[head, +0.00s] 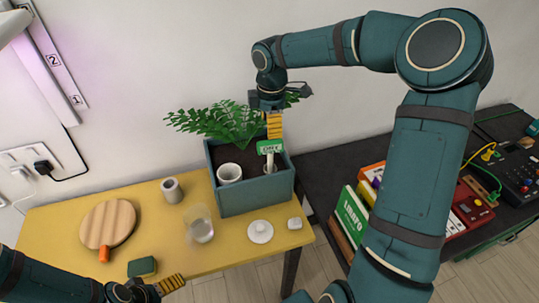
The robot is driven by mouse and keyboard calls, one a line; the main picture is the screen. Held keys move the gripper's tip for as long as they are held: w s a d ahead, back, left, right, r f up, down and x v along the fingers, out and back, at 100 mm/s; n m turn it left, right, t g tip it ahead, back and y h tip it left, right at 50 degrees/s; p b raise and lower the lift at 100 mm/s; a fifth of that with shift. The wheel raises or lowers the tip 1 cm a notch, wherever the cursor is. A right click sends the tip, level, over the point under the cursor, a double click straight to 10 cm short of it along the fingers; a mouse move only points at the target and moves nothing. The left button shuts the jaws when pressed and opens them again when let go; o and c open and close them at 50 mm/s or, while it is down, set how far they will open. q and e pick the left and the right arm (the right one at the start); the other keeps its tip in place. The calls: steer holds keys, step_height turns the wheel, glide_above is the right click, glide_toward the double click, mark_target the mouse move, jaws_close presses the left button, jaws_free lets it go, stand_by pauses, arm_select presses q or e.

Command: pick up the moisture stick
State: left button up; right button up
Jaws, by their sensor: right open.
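The moisture stick (270,148) has a green and white head with lettering that seems to read "DRY". It stands roughly upright in the soil of the blue-grey planter (257,193), on the right side; its lower end is hidden. My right gripper (274,134) is open, pointing down with its yellow fingers directly above or at the top of the head. I cannot tell whether they touch it. My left gripper (174,284) is low over the front of the yellow table, far from the planter; its opening is not clear.
On the yellow table (62,236) are a round wooden board (108,222), a glass (200,228), a grey cup (172,190), a white lid (260,232) and a sponge (142,267).

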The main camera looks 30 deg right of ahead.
mark_target(270, 142)
step_height(270, 142, down, 3)
steer(key=shift+w+f, duration=0.15)
steer(key=shift+f, duration=0.6)
step_height(270, 142, down, 4)
steer(key=shift+a+f+b, duration=0.1)
steer(key=shift+f+b, duration=0.05)
steer(key=shift+b, duration=0.35)
jaws_close()
